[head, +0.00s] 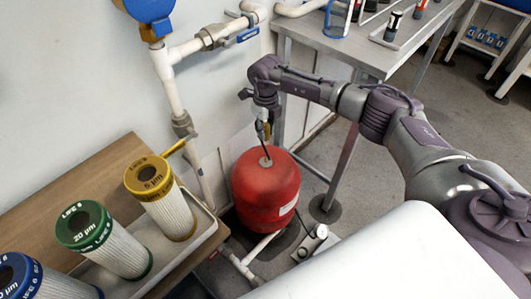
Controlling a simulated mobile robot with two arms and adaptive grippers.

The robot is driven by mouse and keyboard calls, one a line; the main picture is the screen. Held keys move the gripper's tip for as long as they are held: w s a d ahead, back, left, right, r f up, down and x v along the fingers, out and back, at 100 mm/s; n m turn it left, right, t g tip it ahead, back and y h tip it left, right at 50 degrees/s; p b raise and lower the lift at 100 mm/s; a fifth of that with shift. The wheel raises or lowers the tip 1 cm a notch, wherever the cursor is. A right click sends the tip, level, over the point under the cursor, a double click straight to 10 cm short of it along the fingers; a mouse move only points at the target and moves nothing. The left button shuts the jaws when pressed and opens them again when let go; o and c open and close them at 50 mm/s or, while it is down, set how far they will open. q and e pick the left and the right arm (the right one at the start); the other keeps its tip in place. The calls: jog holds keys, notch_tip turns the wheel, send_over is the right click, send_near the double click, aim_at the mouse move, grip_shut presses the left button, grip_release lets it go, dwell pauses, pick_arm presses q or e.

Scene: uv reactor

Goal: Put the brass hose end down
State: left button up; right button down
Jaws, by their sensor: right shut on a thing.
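My right gripper (262,116) is above the red tank (264,192), pointing down, and is shut on the brass hose end (266,130). Only a small yellowish part of the hose end shows between the fingers. A thin dark hose (265,149) runs down from it toward the top of the tank. I cannot tell whether the hose touches the tank there. My left gripper is out of view.
A small gauge device (319,232) stands on the floor right of the tank. Filter cartridges (165,205) stand in a tray at the left. White pipes (168,80) run along the wall. A grey bench (350,52) stands behind my right arm.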

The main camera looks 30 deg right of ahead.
dwell(0.5)
jog(key=shift+r+p, duration=0.45)
notch_tip(320, 180, up, 2)
jog(key=shift+a+r+p, duration=0.1)
jog(key=shift+p, duration=0.85)
pick_arm(q)
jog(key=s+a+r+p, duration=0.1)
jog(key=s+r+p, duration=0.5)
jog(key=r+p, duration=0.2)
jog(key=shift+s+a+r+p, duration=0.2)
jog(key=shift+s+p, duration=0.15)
jog(key=shift+p, duration=0.3)
pick_arm(e)
jog(key=s+a+r+n, duration=0.5)
jog(key=s+r+n, duration=0.6)
jog(key=n, duration=0.5)
jog(key=s+a+r+n, duration=0.4)
jog(key=s+r+n, duration=0.6)
jog(key=n, duration=0.6)
jog(key=shift+s+a+r, duration=0.4)
jog(key=shift+s, duration=0.25)
